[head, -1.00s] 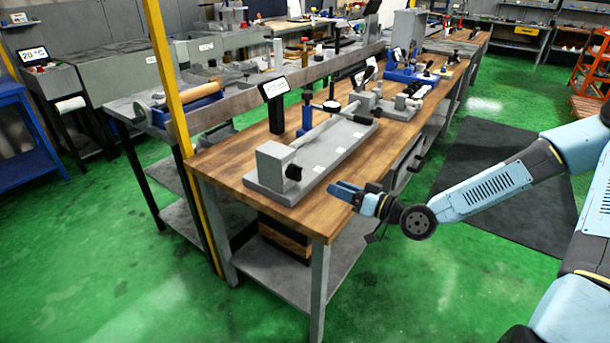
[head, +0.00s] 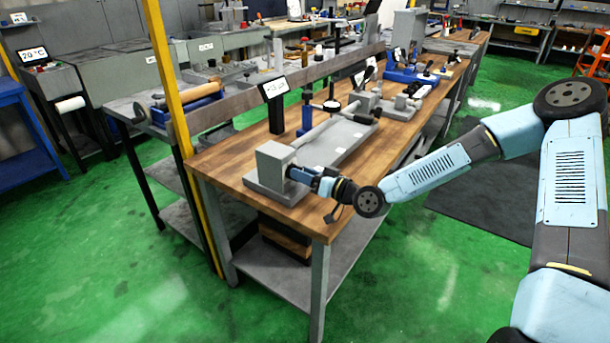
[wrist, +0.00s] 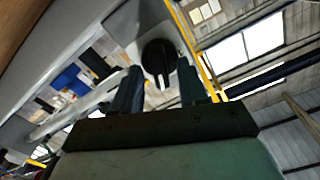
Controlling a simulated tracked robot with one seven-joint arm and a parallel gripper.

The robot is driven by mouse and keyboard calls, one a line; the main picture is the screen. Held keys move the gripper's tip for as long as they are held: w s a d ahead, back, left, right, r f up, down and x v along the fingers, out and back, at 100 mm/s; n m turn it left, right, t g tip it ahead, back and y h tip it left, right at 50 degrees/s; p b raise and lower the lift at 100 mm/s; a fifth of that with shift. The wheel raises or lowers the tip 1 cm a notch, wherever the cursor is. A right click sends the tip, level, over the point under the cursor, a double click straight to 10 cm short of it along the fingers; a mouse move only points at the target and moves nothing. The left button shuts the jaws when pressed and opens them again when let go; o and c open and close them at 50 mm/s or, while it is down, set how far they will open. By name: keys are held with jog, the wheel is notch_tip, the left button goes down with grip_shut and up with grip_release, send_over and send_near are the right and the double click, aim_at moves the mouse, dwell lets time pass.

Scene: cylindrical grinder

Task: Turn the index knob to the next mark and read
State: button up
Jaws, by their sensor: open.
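The black index knob (wrist: 158,60) has a pale mark on it and sits on the end of the grey head block (head: 272,164). In the head view my gripper hides most of the knob. My gripper (head: 302,174) is at the block's right face. In the wrist view my gripper (wrist: 157,88) is open, with one finger on each side of the knob's lower part; I cannot tell whether they touch it. A dial gauge (head: 331,106) stands over the bar further along the fixture. A small display (head: 273,89) stands behind; its reading is too small to make out.
The grey fixture base (head: 338,143) lies on the wooden bench (head: 232,150). A blue stand (head: 306,115) rises behind the bar. A yellow post (head: 168,75) stands at the bench's left. Green floor in front is clear.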

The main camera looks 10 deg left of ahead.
grip_shut()
dwell(0.4)
jog(key=shift+m, duration=0.3)
jog(key=shift+w+d+f+m, duration=0.1)
jog(key=shift+m, duration=1.9)
jog(key=shift+w+d+f+m, duration=0.1)
jog(key=shift+m, duration=1.9)
grip_release()
jog(key=shift+a, duration=0.1)
